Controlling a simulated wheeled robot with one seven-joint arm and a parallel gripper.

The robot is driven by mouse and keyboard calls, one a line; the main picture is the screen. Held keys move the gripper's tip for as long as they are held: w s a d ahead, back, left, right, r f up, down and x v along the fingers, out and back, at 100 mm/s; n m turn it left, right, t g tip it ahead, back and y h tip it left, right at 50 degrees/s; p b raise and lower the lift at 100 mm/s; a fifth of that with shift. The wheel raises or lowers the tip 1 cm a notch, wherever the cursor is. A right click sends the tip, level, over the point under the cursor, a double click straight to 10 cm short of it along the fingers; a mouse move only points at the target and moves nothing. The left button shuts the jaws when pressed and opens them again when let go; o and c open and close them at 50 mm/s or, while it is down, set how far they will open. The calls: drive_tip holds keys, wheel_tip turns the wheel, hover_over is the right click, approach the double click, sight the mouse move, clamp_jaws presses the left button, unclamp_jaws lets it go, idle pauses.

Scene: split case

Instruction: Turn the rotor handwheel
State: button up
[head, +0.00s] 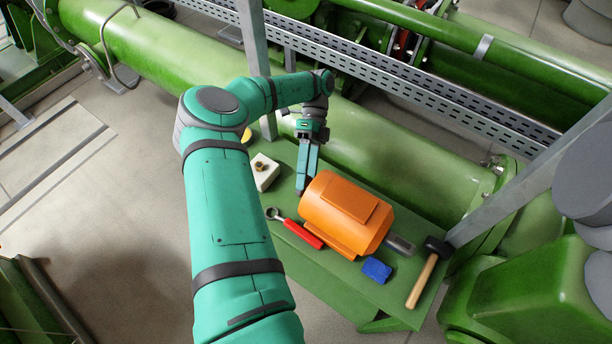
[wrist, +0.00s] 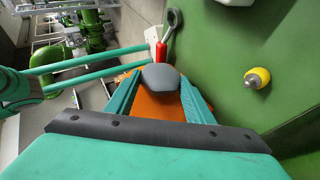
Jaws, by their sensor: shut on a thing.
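An orange motor-like body (head: 340,213) lies on a green bench top (head: 385,297), with a grey shaft (head: 398,244) out of its right end. In the wrist view, a dark grey rounded disc (wrist: 160,77), which looks like the rotor handwheel, sits in front of the orange body (wrist: 158,106). My gripper (head: 302,184) points down at the motor's left end. In the wrist view its two teal fingers stand on either side of the disc, shut on it. In the head view the disc is hidden.
A red-handled wrench (head: 303,233), a blue block (head: 377,269) and a mallet (head: 422,280) lie near the motor. A white box (head: 263,171) stands left of my gripper. A grey slanted post (head: 525,190) and a large green cylinder (head: 410,150) bound the bench.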

drive_tip(key=shift+d+f+g+y, duration=0.1)
drive_tip(key=shift+f+g+y, duration=0.15)
drive_tip(key=shift+g, duration=0.45)
drive_tip(key=o, duration=1.1)
drive_tip(key=shift+c, duration=0.2)
drive_tip(key=shift+r, duration=0.1)
drive_tip(key=shift+s+r+t, duration=0.1)
drive_tip(key=shift+t, duration=0.7)
